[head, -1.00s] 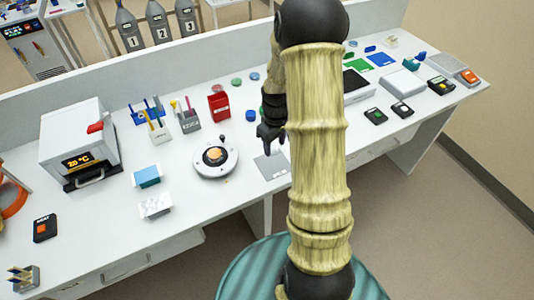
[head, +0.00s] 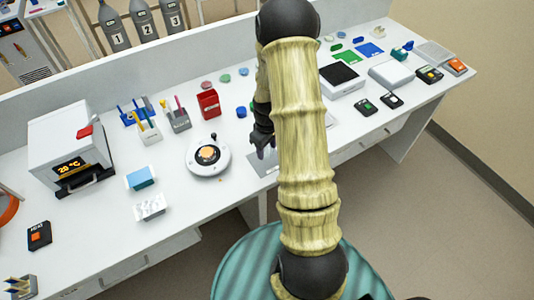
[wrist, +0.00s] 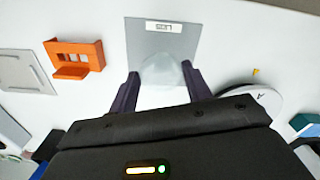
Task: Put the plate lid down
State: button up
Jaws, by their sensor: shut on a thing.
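My gripper (head: 264,150) is low over a flat grey mat (head: 258,170) on the bench, partly hidden by my own arm in the head view. In the wrist view my gripper's (wrist: 160,72) dark fingers are on both sides of a clear, pale plate lid (wrist: 165,76), and it is shut on it. The lid is over the near part of the grey mat (wrist: 143,36), whose label reads LIDS upside down. I cannot tell whether the lid touches the mat.
A round white device (head: 196,166) with a dark ring stands close left of the mat. In the wrist view an orange holder (wrist: 88,52) and a grey flat panel (wrist: 22,66) lie left of the mat. A red box (head: 209,104) and a blue round cap (head: 241,112) stand behind.

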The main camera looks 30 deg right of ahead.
aim_at(267, 152)
jog(key=shift+f, duration=0.15)
notch_tip(267, 152, down, 4)
jog(key=shift+w+a+f+p, duration=0.1)
jog(key=shift+p, duration=0.5)
jog(key=shift+f, duration=0.1)
jog(key=o, duration=0.9)
jog(key=shift+o, duration=0.2)
notch_tip(267, 152, up, 12)
jog(key=b, duration=0.3)
jog(key=shift+r, duration=0.2)
